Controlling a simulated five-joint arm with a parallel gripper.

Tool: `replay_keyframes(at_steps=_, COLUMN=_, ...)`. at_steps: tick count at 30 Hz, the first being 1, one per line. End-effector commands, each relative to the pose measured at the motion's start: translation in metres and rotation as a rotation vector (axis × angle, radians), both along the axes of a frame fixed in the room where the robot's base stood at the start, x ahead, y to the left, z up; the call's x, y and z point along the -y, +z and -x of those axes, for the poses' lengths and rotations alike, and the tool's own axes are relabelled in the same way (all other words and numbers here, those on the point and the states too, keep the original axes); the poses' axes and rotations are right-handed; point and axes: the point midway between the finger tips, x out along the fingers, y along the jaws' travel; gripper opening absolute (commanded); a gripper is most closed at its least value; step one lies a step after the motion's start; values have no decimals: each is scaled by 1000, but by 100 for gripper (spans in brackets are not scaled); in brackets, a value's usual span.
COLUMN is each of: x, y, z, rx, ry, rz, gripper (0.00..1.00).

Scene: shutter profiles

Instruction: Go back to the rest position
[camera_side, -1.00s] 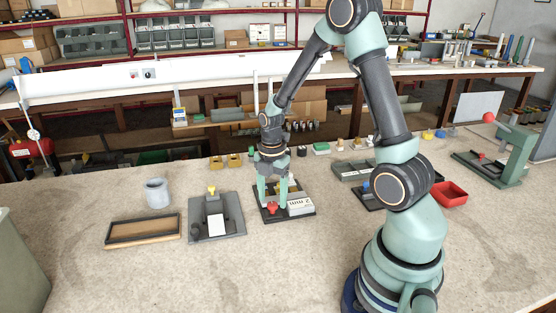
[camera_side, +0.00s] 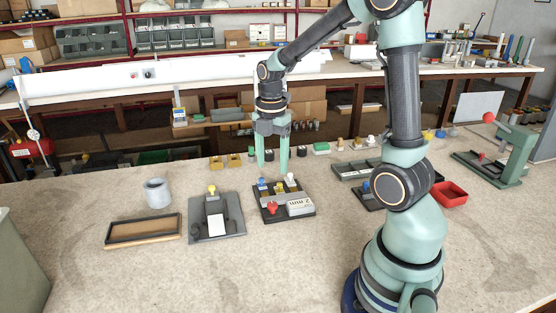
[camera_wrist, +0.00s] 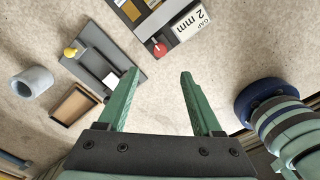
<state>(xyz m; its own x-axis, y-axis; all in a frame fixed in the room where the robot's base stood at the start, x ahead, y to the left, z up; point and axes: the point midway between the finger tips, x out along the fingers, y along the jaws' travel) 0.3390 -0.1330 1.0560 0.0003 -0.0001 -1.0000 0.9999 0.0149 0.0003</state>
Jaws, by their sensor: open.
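My gripper (camera_side: 273,168) is raised above a dark fixture (camera_side: 270,218), with its two green fingers pointing down, apart and empty. In the wrist view my gripper (camera_wrist: 160,74) shows its fingers spread with nothing between them. The fixture carries a red knob (camera_side: 272,207), a white label block (camera_side: 299,206), and small blue and white parts along its back. In the wrist view the label (camera_wrist: 190,25) reads "GAP 2 mm".
A grey plate with a yellow knob (camera_side: 212,189), a wooden-bottomed tray (camera_side: 142,231) and a grey cup (camera_side: 157,193) stand to the left. A red bin (camera_side: 450,194) and a green lever press (camera_side: 508,160) stand to the right. The front of the table is clear.

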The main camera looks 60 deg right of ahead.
Motion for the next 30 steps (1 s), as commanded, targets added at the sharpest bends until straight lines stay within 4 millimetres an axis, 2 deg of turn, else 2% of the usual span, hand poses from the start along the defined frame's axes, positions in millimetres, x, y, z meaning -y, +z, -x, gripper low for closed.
replay_keyframes(at_steps=4, x=-6, y=6, z=0, rx=18, ry=-52, rz=6, gripper=67)
replay_keyframes(at_steps=8, x=-22, y=23, z=2, rx=74, ry=-214, rz=16, gripper=67)
replay_keyframes(at_steps=18, x=-80, y=70, z=21, rx=275, ry=-840, rz=-73, gripper=67)
replay_keyframes(at_steps=24, x=-110, y=86, z=38, rx=356, ry=-1199, rz=-209, gripper=67)
replay_keyframes(at_steps=30, x=-128, y=93, z=50, rx=384, ry=-1454, rz=-340, gripper=67)
